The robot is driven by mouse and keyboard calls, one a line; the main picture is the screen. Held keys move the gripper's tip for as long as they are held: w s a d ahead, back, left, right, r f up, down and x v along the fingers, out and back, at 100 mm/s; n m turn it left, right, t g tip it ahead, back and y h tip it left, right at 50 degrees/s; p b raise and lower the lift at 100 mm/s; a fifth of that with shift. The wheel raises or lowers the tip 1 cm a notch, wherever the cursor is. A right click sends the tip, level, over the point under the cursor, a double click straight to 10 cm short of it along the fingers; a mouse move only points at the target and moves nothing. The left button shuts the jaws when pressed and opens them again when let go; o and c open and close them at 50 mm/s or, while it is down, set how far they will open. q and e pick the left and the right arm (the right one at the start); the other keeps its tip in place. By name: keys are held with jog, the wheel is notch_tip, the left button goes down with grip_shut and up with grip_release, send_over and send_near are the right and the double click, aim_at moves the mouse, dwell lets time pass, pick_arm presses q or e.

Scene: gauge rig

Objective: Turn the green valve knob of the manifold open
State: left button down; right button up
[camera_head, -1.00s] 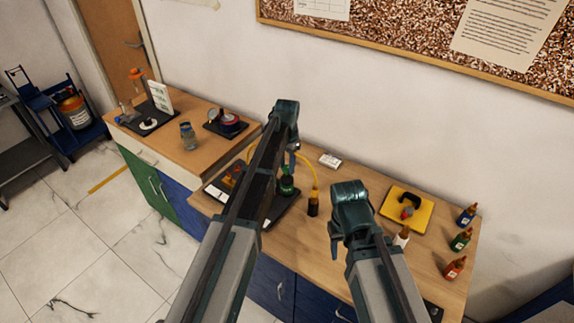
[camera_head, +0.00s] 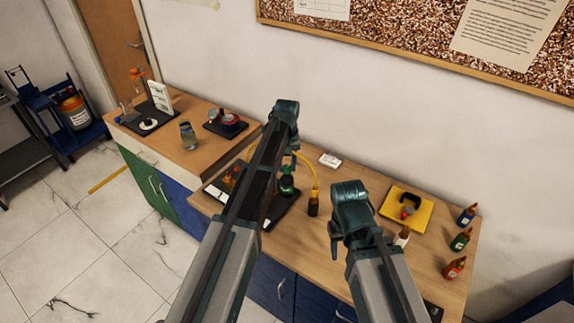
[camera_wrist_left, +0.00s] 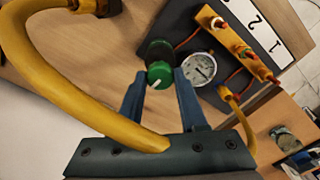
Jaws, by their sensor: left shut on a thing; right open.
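The green valve knob (camera_wrist_left: 159,74) shows in the left wrist view with a white pointer line on its face. My left gripper (camera_wrist_left: 160,88) is shut on the knob, one finger on each side. In the head view the knob (camera_head: 287,184) sits below my left gripper (camera_head: 288,168), whose arm hides much of the manifold. The manifold's dark base (camera_head: 288,208) lies on the bench. Beside the knob in the wrist view are a round white gauge (camera_wrist_left: 198,68) and a brass bar (camera_wrist_left: 237,45) with fittings. My right gripper (camera_head: 336,240) is open and empty above the bench.
A yellow hose (camera_wrist_left: 50,85) arches close past my left gripper. A yellow tray (camera_head: 391,213) and several small bottles (camera_head: 460,240) stand at the right. Some bench around the white box (camera_head: 330,160) is clear.

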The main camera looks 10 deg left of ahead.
aim_at(287, 168)
pick_arm(q)
jog(key=shift+n, duration=0.6)
jog(key=shift+c, duration=2.2)
grip_release()
jog(key=shift+r, duration=0.1)
notch_tip(287, 168, up, 14)
jog(key=p, duration=1.3)
jog(key=shift+f+p, duration=0.2)
jog(key=shift+p, duration=0.2)
